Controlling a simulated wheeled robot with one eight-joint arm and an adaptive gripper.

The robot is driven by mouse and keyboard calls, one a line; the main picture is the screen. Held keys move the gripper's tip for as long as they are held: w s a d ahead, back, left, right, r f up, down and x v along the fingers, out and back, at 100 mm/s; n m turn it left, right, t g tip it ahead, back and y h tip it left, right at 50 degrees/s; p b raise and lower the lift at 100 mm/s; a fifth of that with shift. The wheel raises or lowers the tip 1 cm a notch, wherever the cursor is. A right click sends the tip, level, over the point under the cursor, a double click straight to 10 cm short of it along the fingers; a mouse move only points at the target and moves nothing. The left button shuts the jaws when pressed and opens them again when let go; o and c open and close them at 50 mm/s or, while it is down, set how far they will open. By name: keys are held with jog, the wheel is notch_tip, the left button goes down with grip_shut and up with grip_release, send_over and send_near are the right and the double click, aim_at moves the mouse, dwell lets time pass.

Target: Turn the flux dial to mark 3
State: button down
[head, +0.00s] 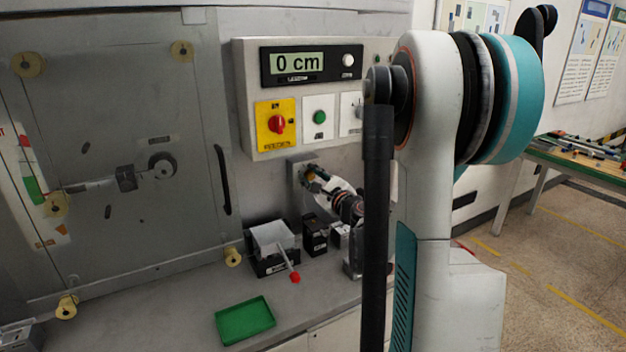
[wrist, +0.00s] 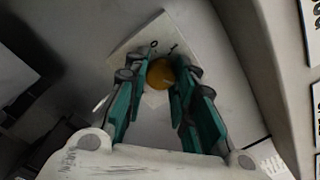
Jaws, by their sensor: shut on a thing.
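The flux dial is a round yellow-orange knob (wrist: 159,74) on a pale square plate (wrist: 128,46) in the wrist view. Marks 0 and 1 show on the plate above the knob; the other marks are hidden by my fingers, and I cannot tell where the knob points. My gripper (wrist: 160,82) has its teal fingers on both sides of the knob and is shut on it. In the head view my gripper (head: 318,179) is at the plate (head: 296,172) below the control panel, with the dial mostly hidden.
The control panel (head: 246,92) above has a "0 cm" display (head: 298,64), a red switch (head: 277,124) and a green button (head: 320,117). On the bench below are a grey bin (head: 267,267), dark boxes (head: 315,238), a red-ended handle (head: 295,277) and a green tray (head: 245,321).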

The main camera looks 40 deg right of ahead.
jog(key=shift+m, duration=0.6)
jog(key=shift+f, duration=0.1)
jog(key=c, duration=1.3)
grip_release()
jog(key=v, duration=1.2)
